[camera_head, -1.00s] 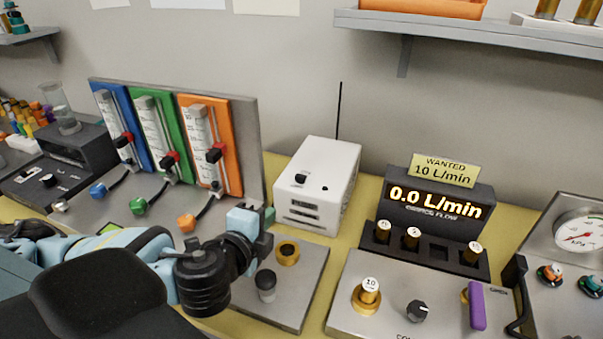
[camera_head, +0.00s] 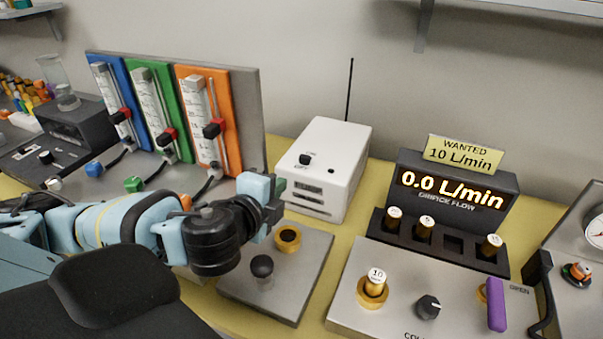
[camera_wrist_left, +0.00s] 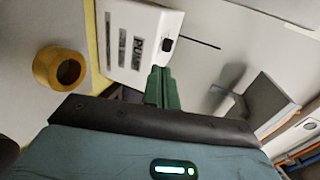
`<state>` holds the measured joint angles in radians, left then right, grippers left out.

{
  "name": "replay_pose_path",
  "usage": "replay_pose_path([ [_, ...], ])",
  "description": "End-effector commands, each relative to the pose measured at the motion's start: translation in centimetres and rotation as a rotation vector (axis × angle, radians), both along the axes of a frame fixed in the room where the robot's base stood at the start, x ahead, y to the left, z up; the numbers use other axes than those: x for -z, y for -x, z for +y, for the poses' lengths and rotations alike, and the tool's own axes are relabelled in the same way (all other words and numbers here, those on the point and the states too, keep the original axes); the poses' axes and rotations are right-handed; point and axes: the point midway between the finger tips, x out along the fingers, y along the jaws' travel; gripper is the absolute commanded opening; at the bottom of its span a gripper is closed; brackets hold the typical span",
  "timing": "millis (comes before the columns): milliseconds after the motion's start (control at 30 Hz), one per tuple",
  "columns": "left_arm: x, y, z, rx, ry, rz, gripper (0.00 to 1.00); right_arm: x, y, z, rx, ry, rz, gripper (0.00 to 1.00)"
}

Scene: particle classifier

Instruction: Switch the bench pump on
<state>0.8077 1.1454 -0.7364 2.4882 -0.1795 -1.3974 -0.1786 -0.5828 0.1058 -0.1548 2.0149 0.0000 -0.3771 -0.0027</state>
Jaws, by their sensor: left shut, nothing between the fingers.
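The bench pump is a white box (camera_head: 325,165) standing behind the middle of the bench. Its black switch knob (camera_head: 305,159) is on the sloping upper face; it also shows in the left wrist view (camera_wrist_left: 168,45), close to the PUMP lettering. My left gripper (camera_head: 279,187) is shut and empty, at the pump's lower left front corner in the head view. In the left wrist view its green fingertips (camera_wrist_left: 160,82) are together, just below the switch in the picture. I cannot tell whether the fingers touch the pump. My right gripper is not in view.
A grey plate with a brass ring (camera_head: 287,238) and a dark knob (camera_head: 262,266) lies in front of the pump. Flowmeters (camera_head: 208,120) stand left. The flow display (camera_head: 452,190) reads 0.0 L/min, with a control panel (camera_head: 400,310) before it. A thin antenna (camera_head: 349,90) rises behind the pump.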

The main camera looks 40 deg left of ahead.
Motion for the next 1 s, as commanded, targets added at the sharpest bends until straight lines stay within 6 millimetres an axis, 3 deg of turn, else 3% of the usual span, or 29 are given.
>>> replay_pose_path([
  [200, 1.2, -1.5, 0.4, -0.003, 0.002, 0.005, 0.00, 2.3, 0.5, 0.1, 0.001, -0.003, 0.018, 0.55],
  [767, 1.3, -3.3, 0.8, 0.001, 0.001, -0.003, 0.00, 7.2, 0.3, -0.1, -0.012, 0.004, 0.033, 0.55],
  [1000, 1.5, -7.3, 1.8, -0.002, 0.002, -0.004, 0.00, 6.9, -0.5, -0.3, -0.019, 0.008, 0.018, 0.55],
])
